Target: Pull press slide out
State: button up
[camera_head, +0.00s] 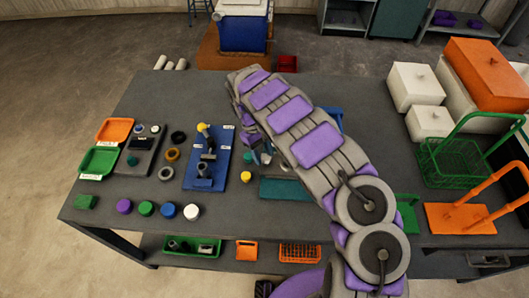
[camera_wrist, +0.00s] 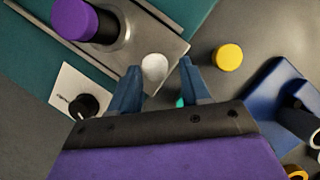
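The press slide (camera_wrist: 174,49) is a grey metal plate lying on a teal base (camera_wrist: 200,10) in the wrist view. A white round knob (camera_wrist: 154,68) stands at its near end. In the head view the teal base (camera_head: 284,190) shows left of my arm, which hides much of the press.
A blue fixture board (camera_head: 206,170) stands left of the press, with a yellow cap (camera_head: 246,176) beside it. A dark knob on a white plate (camera_wrist: 84,106) lies near the base. Several coloured caps, including a purple one (camera_head: 124,206), line the front left of the table.

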jog(key=shift+o, duration=0.7)
jog(key=shift+a+f, duration=0.1)
jog(key=shift+a, duration=0.15)
jog(key=shift+w+d+r, duration=0.1)
jog(key=shift+d+r, duration=0.25)
jog(key=p+v, duration=0.6)
jog(key=v, duration=1)
jog(key=shift+a+r, duration=0.25)
jog(key=shift+a, duration=0.25)
jog(key=shift+w, duration=0.1)
